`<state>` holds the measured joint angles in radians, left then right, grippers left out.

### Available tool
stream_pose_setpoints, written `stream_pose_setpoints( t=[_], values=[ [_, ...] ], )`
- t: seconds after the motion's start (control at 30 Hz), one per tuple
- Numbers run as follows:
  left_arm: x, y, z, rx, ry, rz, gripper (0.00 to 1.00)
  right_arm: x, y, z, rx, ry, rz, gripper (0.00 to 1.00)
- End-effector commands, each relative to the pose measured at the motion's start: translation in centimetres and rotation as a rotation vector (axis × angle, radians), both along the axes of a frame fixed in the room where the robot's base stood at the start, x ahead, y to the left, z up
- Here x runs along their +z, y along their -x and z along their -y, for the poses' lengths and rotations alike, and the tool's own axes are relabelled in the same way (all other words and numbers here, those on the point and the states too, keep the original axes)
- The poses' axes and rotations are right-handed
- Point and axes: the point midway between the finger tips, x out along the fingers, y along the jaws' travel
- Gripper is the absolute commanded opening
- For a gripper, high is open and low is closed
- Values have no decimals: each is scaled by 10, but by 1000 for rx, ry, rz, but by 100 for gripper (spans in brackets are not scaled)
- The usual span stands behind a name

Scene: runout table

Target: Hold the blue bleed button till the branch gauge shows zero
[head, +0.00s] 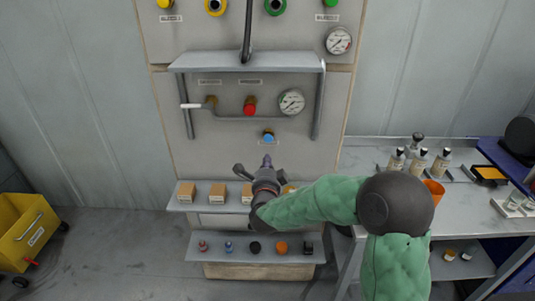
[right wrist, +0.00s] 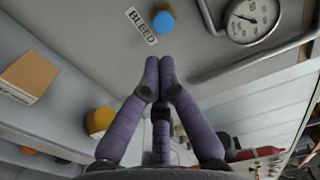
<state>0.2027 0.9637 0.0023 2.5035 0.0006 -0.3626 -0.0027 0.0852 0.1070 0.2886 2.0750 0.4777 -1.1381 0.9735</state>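The blue bleed button (head: 268,136) sits on the panel below the shelf-like guard, and it also shows in the right wrist view (right wrist: 163,21) beside a BLEED label (right wrist: 141,26). The branch gauge (head: 291,102) is on the panel above and right of the button. It shows large in the right wrist view (right wrist: 253,18), but I cannot read its value. My right gripper (head: 267,158) is just below the button in the head view. Its purple fingers (right wrist: 160,78) are drawn together with nothing between them, and a gap separates them from the button. My left gripper is out of view.
A grey guard frame (head: 320,100) with bars surrounds the red knob (head: 250,105) and white-handled lever (head: 191,105). A shelf (head: 178,207) holding orange-brown boxes is below. A side bench (head: 365,155) with bottles stands right; a yellow cart (head: 22,228) stands left.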

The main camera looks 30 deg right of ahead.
Motion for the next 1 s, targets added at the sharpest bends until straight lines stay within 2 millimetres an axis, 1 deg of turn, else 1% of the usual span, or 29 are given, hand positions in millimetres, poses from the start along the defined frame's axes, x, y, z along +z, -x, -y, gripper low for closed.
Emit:
stream_pose_setpoints(
  t=[0.03,0.1,0.3,0.83,0.93,0.97,1.0],
  values=[
    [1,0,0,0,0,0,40,1,7,-4,2,-1,-1,0],
    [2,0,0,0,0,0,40,0,14,-9,1,-1,-1,0],
    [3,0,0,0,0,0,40,0,24,-15,1,-1,-1,0],
    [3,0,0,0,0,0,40,-1,25,-15,0,0,-2,0],
    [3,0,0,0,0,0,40,-9,23,-19,13,8,-27,0],
    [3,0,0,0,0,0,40,-15,22,-21,23,15,-47,0],
    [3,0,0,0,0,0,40,-27,20,-26,42,26,-82,0]
  ],
)
